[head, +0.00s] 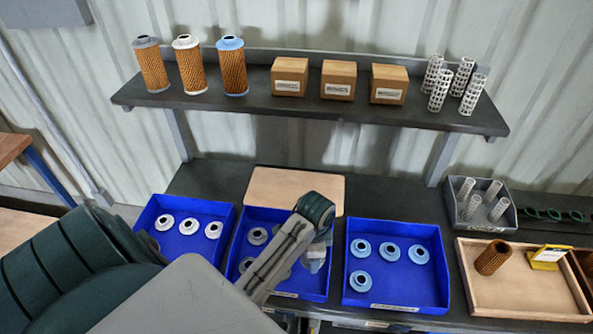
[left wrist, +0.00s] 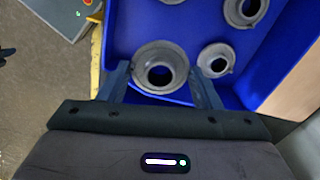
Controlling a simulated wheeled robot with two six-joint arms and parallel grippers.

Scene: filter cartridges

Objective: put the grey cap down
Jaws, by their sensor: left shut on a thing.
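My left gripper (head: 318,250) reaches in over the middle blue bin (head: 300,288). In the left wrist view the gripper (left wrist: 160,78) is shut on a grey cap (left wrist: 159,64), a flanged ring with a dark centre hole, with one finger on each side. The held cap is over the bin near its wall; whether it touches the bin floor I cannot tell. Other grey caps (left wrist: 216,60) lie in the bin beside it, one close to the right finger. In the head view a grey cap (head: 257,236) shows left of my arm, which hides part of the bin. My right gripper is out of view.
A blue bin of white caps (head: 189,228) stands left, one of light blue caps (head: 389,252) right. A wooden board (head: 295,186) lies behind. A grey tray of tubes (head: 481,204) and a wooden tray (head: 520,296) with a brown cartridge (head: 492,258) stand right. A shelf (head: 310,106) runs above.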

